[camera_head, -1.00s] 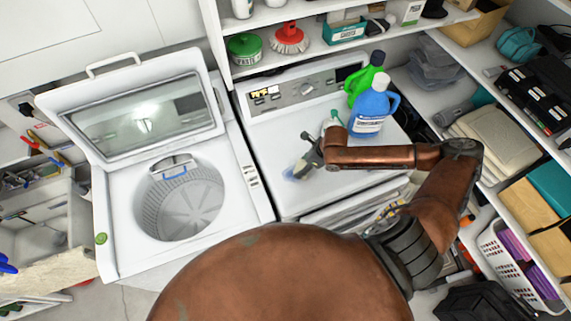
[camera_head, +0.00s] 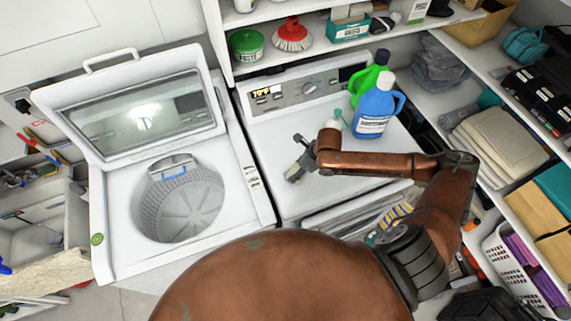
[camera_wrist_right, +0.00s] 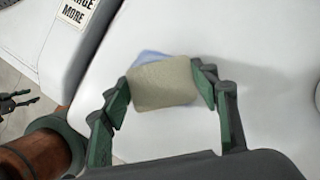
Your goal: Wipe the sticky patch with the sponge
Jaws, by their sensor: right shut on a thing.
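My right gripper (camera_head: 295,172) is low over the front left part of the white dryer top (camera_head: 345,190). In the right wrist view, my right gripper (camera_wrist_right: 168,105) is shut on a beige sponge (camera_wrist_right: 163,85), held between its green-lined fingers. A light blue sticky patch (camera_wrist_right: 148,57) shows past the sponge's far edge; the rest is hidden under the sponge. The sponge looks low on or just above the surface; contact is hard to tell. A small dark claw, seemingly my left gripper (camera_wrist_right: 15,103), shows at the left edge of the right wrist view.
Blue (camera_head: 375,108) and green (camera_head: 367,75) bottles and a small white bottle (camera_head: 334,123) stand at the dryer's back right, near my arm. An open washer (camera_head: 105,215) stands to the left. Shelves with goods line the back and right.

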